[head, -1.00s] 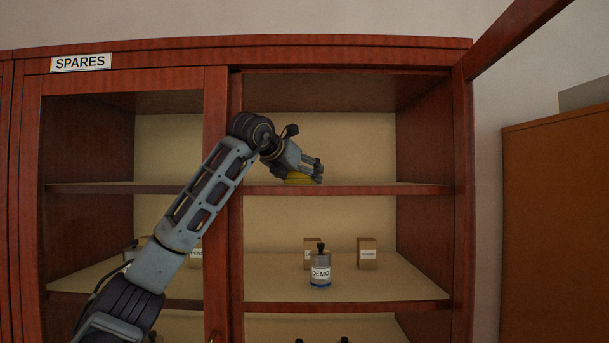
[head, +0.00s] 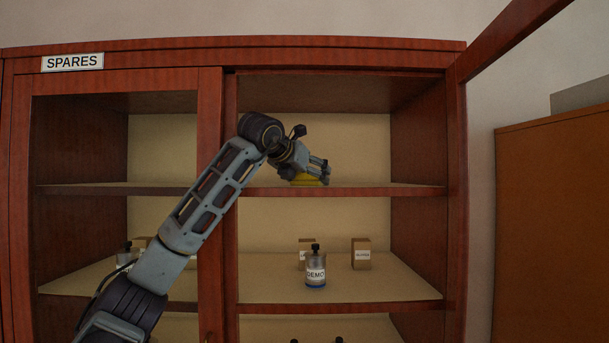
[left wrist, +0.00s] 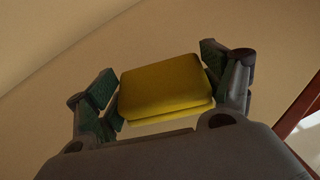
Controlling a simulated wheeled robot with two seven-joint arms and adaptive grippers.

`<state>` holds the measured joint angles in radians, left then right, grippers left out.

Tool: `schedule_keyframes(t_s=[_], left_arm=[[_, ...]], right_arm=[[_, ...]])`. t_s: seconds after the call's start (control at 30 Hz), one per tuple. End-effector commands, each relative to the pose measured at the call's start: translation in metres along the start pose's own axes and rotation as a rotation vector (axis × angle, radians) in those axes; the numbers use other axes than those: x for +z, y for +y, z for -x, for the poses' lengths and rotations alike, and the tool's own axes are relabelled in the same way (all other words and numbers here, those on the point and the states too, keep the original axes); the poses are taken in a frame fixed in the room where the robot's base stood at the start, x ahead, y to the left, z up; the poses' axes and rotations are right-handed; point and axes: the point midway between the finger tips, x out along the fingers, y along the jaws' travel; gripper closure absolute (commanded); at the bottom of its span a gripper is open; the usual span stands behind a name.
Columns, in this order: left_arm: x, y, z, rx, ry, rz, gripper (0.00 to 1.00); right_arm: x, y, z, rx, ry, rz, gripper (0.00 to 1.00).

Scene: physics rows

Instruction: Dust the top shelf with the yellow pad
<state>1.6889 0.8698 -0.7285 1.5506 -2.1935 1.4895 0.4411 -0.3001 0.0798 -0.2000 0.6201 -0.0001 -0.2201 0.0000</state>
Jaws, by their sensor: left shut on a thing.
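My left gripper (head: 322,172) is inside the open right bay of the cabinet, just above the top shelf (head: 400,189). It is shut on the yellow pad (head: 308,180), which shows low under the fingers at the shelf surface. In the left wrist view the yellow pad (left wrist: 165,85) sits between the two fingers, with a pale surface beyond it. I cannot tell for certain whether the pad touches the shelf. The rest of the top shelf looks bare. My right gripper is not in view.
The cabinet's left bay has a closed glass door (head: 115,200) under a SPARES sign (head: 72,62). The right door (head: 510,35) stands open. A DEMO bottle (head: 315,270) and small boxes (head: 361,254) stand on the shelf below. A brown cabinet (head: 555,230) is at right.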

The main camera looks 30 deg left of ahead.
Motion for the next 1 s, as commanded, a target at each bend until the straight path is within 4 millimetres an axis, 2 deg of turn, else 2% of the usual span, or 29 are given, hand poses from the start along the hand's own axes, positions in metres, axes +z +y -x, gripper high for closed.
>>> schedule_keyframes(t_s=[0.43,1.0], left_arm=[[-0.002,-0.006,-0.003,-0.004,0.006,-0.002,0.45],[0.002,-0.034,-0.007,-0.004,0.006,-0.003,0.45]], right_arm=[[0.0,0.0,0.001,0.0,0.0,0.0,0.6],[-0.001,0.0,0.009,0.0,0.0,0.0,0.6]])
